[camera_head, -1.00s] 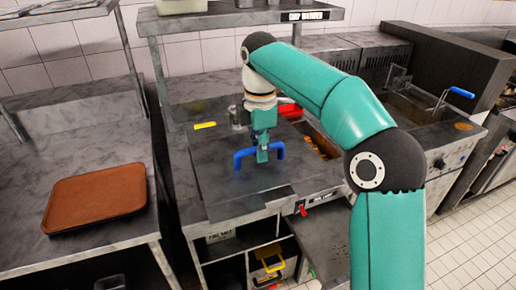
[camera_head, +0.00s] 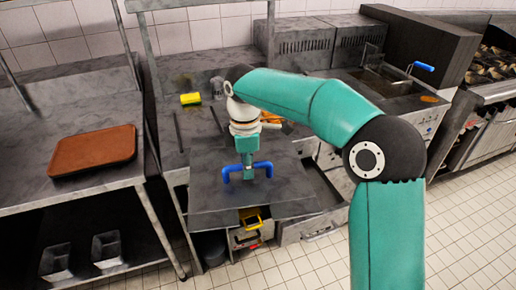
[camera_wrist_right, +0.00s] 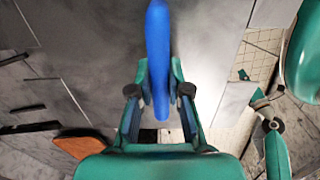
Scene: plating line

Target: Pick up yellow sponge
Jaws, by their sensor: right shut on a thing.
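The yellow sponge (camera_head: 190,99), with a darker edge, lies on the metal counter at the back left of my right gripper and well apart from it. My right gripper (camera_head: 249,174) is shut on the blue handle (camera_head: 228,176) of a flat grey panel (camera_head: 215,205). The wrist view also shows this blue handle (camera_wrist_right: 158,50) between the fingers (camera_wrist_right: 158,98). The panel reaches out past the counter's front edge; its height above the counter is hard to tell. Teal parts of mine show at the wrist view's right edge, but I cannot tell whether they include my left gripper.
A brown tray (camera_head: 95,150) lies on the left table. A metal container (camera_head: 218,87) stands right of the sponge. A yellow-handled item (camera_head: 250,216) sits below the panel. A fryer with a blue-handled basket (camera_head: 424,67) stands at the right. Tiled floor is open at the front right.

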